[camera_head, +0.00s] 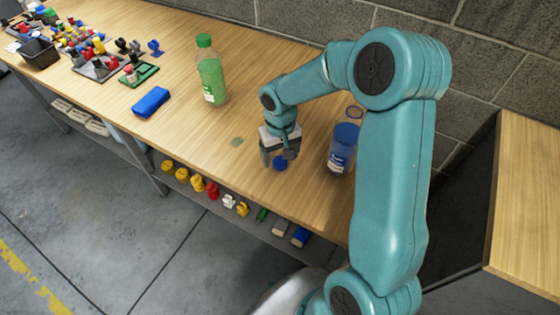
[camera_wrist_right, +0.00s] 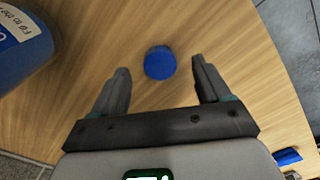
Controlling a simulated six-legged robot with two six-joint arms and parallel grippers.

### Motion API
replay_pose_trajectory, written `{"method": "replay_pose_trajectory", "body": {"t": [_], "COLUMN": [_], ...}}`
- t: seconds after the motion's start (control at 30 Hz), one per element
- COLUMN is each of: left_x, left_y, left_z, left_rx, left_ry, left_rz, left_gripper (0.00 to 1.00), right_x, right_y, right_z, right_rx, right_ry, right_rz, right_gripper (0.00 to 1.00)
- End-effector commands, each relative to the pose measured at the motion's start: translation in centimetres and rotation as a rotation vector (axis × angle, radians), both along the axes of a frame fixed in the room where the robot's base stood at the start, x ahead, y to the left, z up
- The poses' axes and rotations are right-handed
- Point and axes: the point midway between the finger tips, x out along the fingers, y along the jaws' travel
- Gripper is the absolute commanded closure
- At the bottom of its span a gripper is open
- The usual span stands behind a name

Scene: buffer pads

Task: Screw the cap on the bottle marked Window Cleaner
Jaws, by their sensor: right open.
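A small round blue cap (camera_head: 280,164) lies on the wooden table near its front edge. My right gripper (camera_head: 279,158) is above it, pointing down. In the right wrist view the cap (camera_wrist_right: 160,62) sits between the two spread fingertips (camera_wrist_right: 160,70), with a gap on each side. The gripper is open and empty. A blue bottle (camera_head: 343,146) with a white label stands upright to the right of the cap, beside my arm. Part of it shows at the left of the right wrist view (camera_wrist_right: 22,40). The words Window Cleaner cannot be read. My left gripper is not in view.
A green bottle (camera_head: 210,72) with a green cap stands behind and left. A blue block (camera_head: 151,102) lies left of it. Trays of coloured parts (camera_head: 97,62) fill the far left. A grey block wall (camera_head: 300,14) runs behind the table.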

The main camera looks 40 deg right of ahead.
Motion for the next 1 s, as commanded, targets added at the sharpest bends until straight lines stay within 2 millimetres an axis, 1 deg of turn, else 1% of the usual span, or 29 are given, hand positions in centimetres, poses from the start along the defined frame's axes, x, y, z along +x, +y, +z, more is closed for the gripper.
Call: {"method": "replay_pose_trajectory", "body": {"t": [0.03,0.1,0.2,0.53,0.57,0.6,0.67,0.7,0.73,1.0], "left_x": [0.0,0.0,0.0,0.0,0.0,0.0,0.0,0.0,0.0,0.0], "left_y": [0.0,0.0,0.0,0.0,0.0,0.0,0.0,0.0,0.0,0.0], "left_z": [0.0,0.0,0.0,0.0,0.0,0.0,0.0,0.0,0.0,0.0], "left_rx": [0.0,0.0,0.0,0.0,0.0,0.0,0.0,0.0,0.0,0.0], "left_ry": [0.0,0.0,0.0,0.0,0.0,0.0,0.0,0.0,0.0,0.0], "left_rz": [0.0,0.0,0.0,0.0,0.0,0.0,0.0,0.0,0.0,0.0], "left_gripper": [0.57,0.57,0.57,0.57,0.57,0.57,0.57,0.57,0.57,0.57], "right_x": [0.0,0.0,0.0,0.1,0.1,0.1,0.1,0.1,0.1,0.1], "right_y": [0.0,0.0,0.0,0.0,0.0,0.0,0.0,0.0,0.0,0.0], "right_z": [-0.8,-1.7,-2.3,-2.3,-2.3,-2.3,-2.3,-2.3,-2.3,-2.3], "right_rx": [0.0,-0.001,0.0,0.0,0.0,0.0,0.0,0.0,0.0,0.0], "right_ry": [0.003,0.001,0.0,-0.001,-0.001,-0.001,-0.001,-0.001,-0.001,-0.001], "right_rz": [-0.001,0.0,0.0,0.0,0.0,0.0,0.0,0.0,0.0,0.0], "right_gripper": [0.24,0.24,0.24,0.24,0.3,0.43,0.63,0.76,0.83,0.83]}}
